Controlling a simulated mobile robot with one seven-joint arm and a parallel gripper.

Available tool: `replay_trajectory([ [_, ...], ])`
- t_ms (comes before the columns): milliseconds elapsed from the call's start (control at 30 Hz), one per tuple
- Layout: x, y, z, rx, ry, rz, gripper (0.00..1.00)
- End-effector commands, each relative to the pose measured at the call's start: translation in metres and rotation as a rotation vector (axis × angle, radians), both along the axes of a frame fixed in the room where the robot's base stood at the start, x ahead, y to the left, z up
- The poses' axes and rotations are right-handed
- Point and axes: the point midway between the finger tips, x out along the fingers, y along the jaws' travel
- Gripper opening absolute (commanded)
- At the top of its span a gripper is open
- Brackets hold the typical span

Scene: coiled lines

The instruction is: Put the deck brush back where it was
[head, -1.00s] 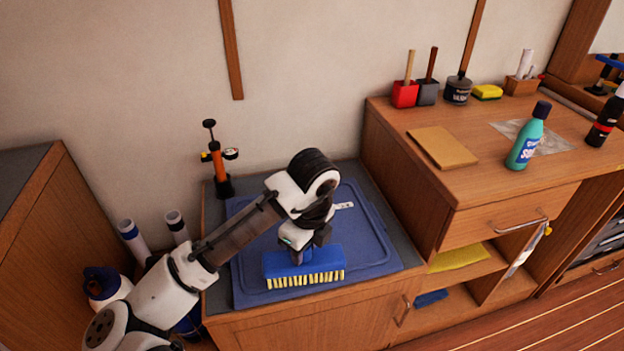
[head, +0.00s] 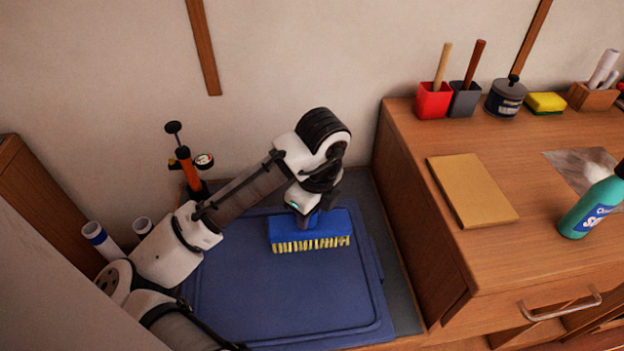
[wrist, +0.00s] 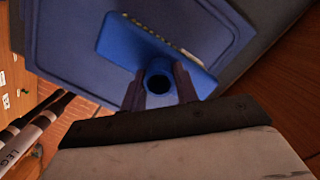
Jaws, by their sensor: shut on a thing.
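The deck brush (head: 310,227) has a blue block with pale yellow bristles along its lower edge. My gripper (head: 306,212) is shut on the brush's socket, above the block. In the wrist view the two fingers of my gripper (wrist: 160,90) close on either side of the round blue socket, and the brush block (wrist: 135,48) extends beyond it. The brush is over the blue lid (head: 270,300) on the low counter. I cannot tell whether the bristles touch the lid.
An orange hand pump (head: 187,170) stands at the counter's back left. The higher wooden cabinet (head: 430,230) rises to the right, with a tan board (head: 470,190) and a teal bottle (head: 592,208) on top. White rolls (head: 100,240) stand at left. The lid's front is clear.

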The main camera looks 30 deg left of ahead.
Motion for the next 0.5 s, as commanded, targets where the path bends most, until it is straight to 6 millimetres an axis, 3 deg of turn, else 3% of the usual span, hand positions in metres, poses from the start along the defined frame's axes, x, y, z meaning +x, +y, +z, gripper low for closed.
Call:
replay_trajectory([
  [167, 0.012, 0.009, 0.001, -0.001, -0.001, 0.003, 0.09],
  [500, 0.083, 0.061, 0.000, -0.003, -0.001, 0.003, 0.09],
])
